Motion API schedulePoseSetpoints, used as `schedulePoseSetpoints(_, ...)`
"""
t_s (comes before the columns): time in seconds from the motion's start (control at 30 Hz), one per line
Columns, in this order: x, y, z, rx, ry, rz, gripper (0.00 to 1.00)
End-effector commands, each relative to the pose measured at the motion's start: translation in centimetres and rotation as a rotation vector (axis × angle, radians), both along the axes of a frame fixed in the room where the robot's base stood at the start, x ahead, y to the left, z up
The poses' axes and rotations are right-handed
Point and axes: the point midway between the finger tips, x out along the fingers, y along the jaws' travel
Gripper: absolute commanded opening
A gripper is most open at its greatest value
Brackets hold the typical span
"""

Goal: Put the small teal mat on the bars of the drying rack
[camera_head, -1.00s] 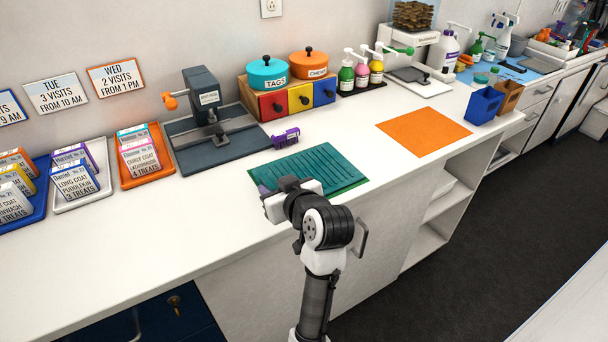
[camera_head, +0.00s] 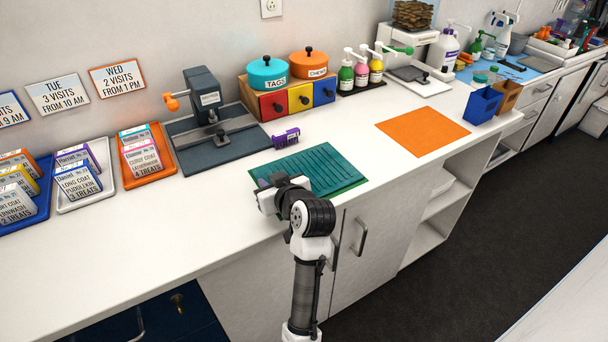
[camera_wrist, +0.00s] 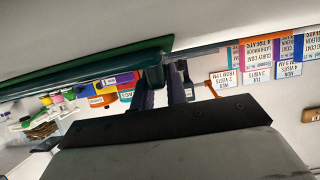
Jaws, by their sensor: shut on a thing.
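The small teal mat (camera_head: 312,170), ribbed on top, is at the front middle of the white counter, over a green sheet (camera_head: 361,181) whose edge shows at the right. My gripper (camera_head: 264,184) is at the mat's near left edge and shut on it. In the wrist view, which looks upside down, the mat's edge (camera_wrist: 90,78) runs to the fingers (camera_wrist: 167,92), with the green sheet (camera_wrist: 125,58) beside it. I cannot tell whether the mat is clear of the sheet. I cannot make out a drying rack with bars.
A purple item (camera_head: 286,138) stands just behind the mat. A grey press (camera_head: 207,105) is behind left, and card trays (camera_head: 148,172) are at the left. An orange mat (camera_head: 423,131) lies to the right, near blue and brown bins. The counter front-left is clear.

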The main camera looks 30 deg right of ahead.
Motion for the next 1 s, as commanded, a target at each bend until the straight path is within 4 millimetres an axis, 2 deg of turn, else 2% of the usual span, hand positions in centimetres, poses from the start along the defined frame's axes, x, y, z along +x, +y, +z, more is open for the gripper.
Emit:
schedulePoseSetpoints(0.33, 0.0, 0.0, 0.2, -0.001, -0.002, 0.0, 0.0)
schedulePoseSetpoints(0.53, 0.0, 0.0, 1.5, -0.002, -0.004, 0.001, 0.0)
schedulePoseSetpoints(0.67, 0.0, 0.0, 3.7, -0.005, -0.007, 0.001, 0.0)
schedulePoseSetpoints(1.0, 0.0, 0.0, 12.6, -0.006, -0.007, 0.0, 0.0)
